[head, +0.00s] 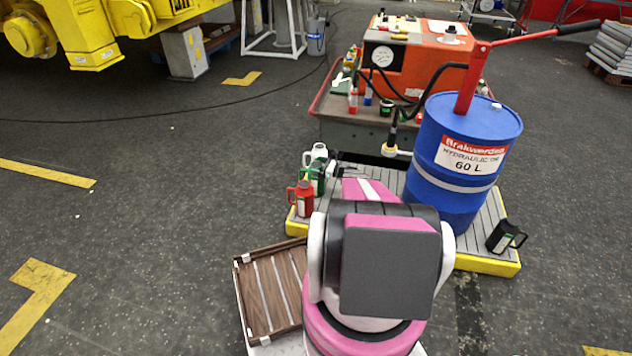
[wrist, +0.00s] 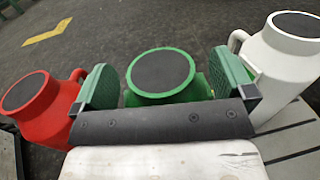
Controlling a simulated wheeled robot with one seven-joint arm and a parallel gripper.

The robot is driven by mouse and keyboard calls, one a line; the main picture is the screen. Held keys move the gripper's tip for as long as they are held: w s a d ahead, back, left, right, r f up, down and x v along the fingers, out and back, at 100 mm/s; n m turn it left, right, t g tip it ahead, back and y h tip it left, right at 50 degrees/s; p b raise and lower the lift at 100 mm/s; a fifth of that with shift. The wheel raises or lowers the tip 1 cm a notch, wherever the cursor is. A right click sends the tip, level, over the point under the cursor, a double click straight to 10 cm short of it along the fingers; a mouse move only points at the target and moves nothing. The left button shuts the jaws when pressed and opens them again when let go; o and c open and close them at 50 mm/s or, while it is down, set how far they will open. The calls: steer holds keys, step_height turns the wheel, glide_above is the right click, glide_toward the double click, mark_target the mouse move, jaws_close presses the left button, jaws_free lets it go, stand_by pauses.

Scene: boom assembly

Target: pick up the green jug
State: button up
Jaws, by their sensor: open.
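The green jug (wrist: 162,78) has a round dark top. It stands between the red jug (wrist: 38,97) on the left and the white jug (wrist: 285,60) on the right in the wrist view. My gripper (wrist: 166,84) is open, with one green pad on each side of the green jug; I cannot tell whether either pad touches it. The jug's lower part is hidden behind the gripper's dark bar. In the head view the green jug (head: 312,179) stands on the pallet's left end, behind the red jug (head: 301,199) and in front of the white jug (head: 316,153).
The grey slatted pallet (head: 488,262) has a yellow edge. It also bears a blue oil drum (head: 452,190) with a red pump handle and a black jug (head: 502,237). A cart with an orange machine (head: 425,62) stands behind. A brown slatted tray (head: 262,300) lies left of my arm.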

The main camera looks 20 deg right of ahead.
steer(key=shift+w+a, duration=0.15)
steer(key=shift+w, duration=0.05)
steer(key=c, duration=1.3)
steer(key=shift+c, duration=0.3)
